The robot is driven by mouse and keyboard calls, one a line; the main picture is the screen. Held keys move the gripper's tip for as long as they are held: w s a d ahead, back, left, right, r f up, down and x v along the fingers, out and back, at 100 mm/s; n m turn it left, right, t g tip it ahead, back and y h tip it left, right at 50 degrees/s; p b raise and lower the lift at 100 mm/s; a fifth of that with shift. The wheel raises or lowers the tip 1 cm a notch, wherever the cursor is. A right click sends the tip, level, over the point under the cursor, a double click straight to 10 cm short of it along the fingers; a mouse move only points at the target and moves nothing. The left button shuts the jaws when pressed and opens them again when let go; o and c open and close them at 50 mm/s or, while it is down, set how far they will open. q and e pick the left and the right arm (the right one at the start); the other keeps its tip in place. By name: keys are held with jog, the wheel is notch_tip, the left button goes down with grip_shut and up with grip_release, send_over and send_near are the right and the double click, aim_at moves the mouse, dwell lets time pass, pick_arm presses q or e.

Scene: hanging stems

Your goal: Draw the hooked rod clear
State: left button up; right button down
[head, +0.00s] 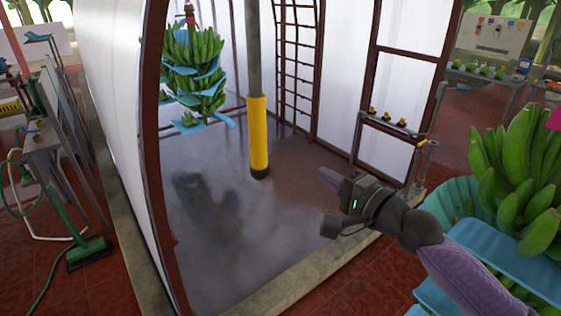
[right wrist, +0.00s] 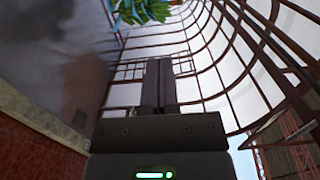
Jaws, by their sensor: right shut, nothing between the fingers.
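I cannot make out a hooked rod in either view. My right gripper (head: 324,174) reaches in from the lower right of the head view, over the front edge of the white-walled enclosure. Its two dark fingers (right wrist: 158,64) are together and empty in the right wrist view, pointing into the enclosure. A hanging bunch of green bananas (head: 196,65) with blue sheets between its tiers is at the back left of the enclosure, well away from the gripper. It also shows at the top of the right wrist view (right wrist: 145,10). My left gripper is out of view.
A post with a yellow sleeve (head: 258,135) stands in the middle of the wet floor. A pipe rail with several small valves (head: 388,119) is just beyond my right gripper. Another banana bunch (head: 515,175) hangs close at the right.

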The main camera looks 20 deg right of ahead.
jog(key=w+a+p, duration=0.3)
jog(key=w+a, duration=0.3)
jog(key=a, duration=0.1)
jog(key=shift+w, duration=0.25)
